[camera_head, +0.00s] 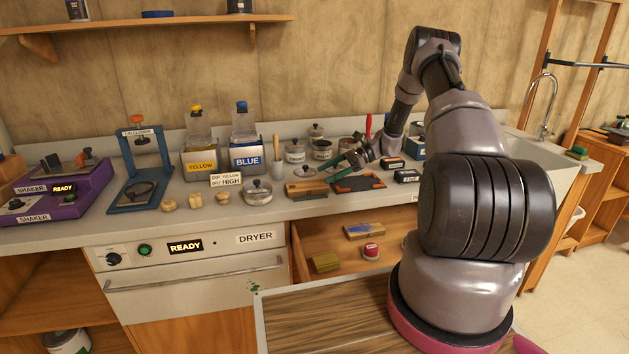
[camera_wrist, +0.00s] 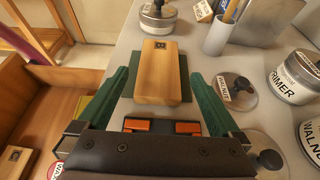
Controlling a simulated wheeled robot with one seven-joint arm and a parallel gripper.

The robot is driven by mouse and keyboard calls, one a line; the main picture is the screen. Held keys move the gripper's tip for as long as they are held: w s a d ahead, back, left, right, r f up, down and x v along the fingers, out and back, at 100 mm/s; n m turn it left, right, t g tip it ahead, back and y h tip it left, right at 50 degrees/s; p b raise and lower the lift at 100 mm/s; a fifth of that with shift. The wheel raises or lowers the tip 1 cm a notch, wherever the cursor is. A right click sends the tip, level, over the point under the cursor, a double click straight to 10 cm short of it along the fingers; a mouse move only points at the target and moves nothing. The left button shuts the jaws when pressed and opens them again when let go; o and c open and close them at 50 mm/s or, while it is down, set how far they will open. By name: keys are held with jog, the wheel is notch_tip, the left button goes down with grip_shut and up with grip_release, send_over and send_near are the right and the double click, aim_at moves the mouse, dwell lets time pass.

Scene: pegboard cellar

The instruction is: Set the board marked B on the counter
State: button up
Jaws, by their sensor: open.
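A pale wooden board (camera_wrist: 161,70) with a small dark square mark at its far end lies flat on a dark green pad (camera_wrist: 188,88) on the counter (camera_wrist: 118,62). The board also shows in the head view (camera_head: 306,187), on the counter (camera_head: 85,232) above the open drawer. My gripper (camera_wrist: 158,80) is open and empty, its green fingers on either side of the board's near end and apart from it.
Lidded pots, including a walnut one (camera_wrist: 238,90), crowd the right of the gripper. A dryer (camera_head: 190,275) sits under the counter.

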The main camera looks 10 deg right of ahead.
jog(key=shift+v, duration=1.2)
jog(key=shift+r, duration=0.15)
jog(key=s+a+r+n+h, duration=0.2)
jog(key=s+r+n, duration=0.15)
jog(key=r, duration=0.55)
jog(key=s+a+r+n+h, duration=0.25)
jog(key=s+r, duration=0.25)
jog(key=r, duration=0.4)
jog(key=s+a+r+n+h, duration=0.1)
jog(key=s+r+n+h, duration=0.15)
jog(key=s+r, duration=0.45)
jog(key=s+r+n+t+h, duration=0.2)
jog(key=s+r, duration=0.4)
jog(key=s, duration=0.4)
jog(key=s+r+n+t+h, duration=0.2)
jog(key=s+r+t, duration=0.3)
jog(key=s, duration=0.5)
jog(key=shift+s+r+n, duration=0.3)
jog(key=shift+r+n, duration=0.2)
jog(key=shift+n, duration=0.15)
jog(key=shift+d, duration=0.1)
